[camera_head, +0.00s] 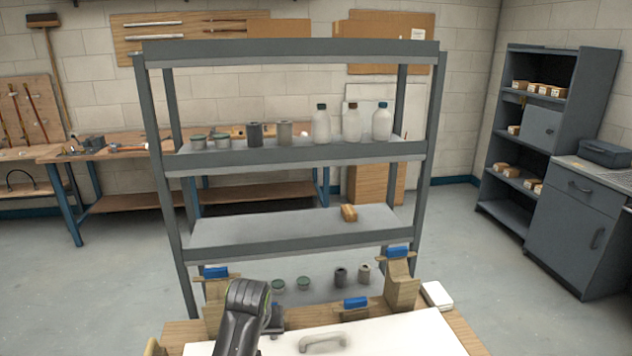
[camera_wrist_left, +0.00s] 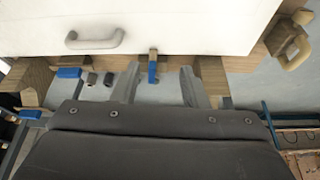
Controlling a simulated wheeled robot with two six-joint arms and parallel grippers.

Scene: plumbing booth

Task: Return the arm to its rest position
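My left arm (camera_head: 243,315) comes up at the bottom of the head view, over the left part of a bench with a white panel (camera_head: 390,338). In the left wrist view my left gripper (camera_wrist_left: 160,78) shows two grey fingers standing apart, with nothing held between them. The white panel (camera_wrist_left: 190,25) with its handle (camera_wrist_left: 95,42) lies beyond the fingertips. My right arm and gripper are not in view.
Blue clamps (camera_head: 356,303) on wooden blocks line the bench's far edge. Behind stands a grey shelf rack (camera_head: 290,155) with bottles (camera_head: 352,122) and cans. Open floor lies right of the rack, before a grey cabinet (camera_head: 575,230).

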